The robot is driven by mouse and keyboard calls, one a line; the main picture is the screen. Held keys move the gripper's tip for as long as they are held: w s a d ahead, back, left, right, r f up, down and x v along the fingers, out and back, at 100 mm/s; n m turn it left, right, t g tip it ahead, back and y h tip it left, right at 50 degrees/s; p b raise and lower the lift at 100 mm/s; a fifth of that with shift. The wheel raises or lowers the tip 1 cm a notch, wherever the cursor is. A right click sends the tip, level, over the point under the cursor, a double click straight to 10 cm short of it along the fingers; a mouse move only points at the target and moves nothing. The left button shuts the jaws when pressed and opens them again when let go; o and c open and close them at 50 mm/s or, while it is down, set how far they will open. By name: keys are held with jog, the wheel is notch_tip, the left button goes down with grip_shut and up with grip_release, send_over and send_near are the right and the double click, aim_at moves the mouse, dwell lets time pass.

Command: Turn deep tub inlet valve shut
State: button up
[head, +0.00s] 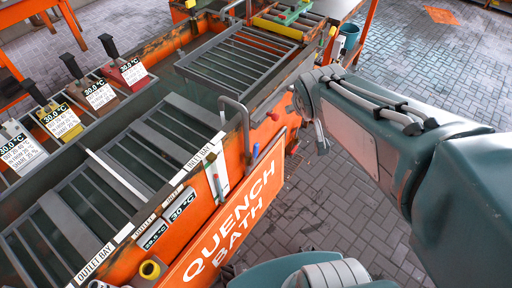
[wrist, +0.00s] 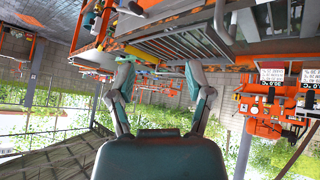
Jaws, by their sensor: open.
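An orange quench bath (head: 172,235) fills the left of the head view. Small valve-like handles sit along its near side: a blue one (head: 256,151) and a red one (head: 273,116), beside a bent grey pipe (head: 244,135). I cannot tell which of them is the deep tub inlet valve. My gripper (head: 321,135) is right of these handles, apart from the bath and mostly hidden by my wrist. In the wrist view my gripper (wrist: 158,66) has its two fingers spread, with nothing between them.
Slatted racks (head: 238,62) lie over the bath. Tagged blocks with black handles, such as the red one (head: 132,72), line its far side. A teal bucket (head: 349,32) stands at the far end. Brick floor (head: 330,205) is clear at the right.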

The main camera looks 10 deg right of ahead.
jog(key=w+d+f+n+t+y, duration=0.25)
jog(key=w+d+f+n, duration=0.2)
jog(key=w+f, duration=0.9)
jog(key=n+t+y, duration=0.1)
jog(key=t+y, duration=0.2)
jog(key=y, duration=0.9)
send_near(258, 149)
jog(key=x, duration=1)
jog(key=shift+w+a, duration=0.25)
jog(key=shift+a, duration=0.05)
grip_shut()
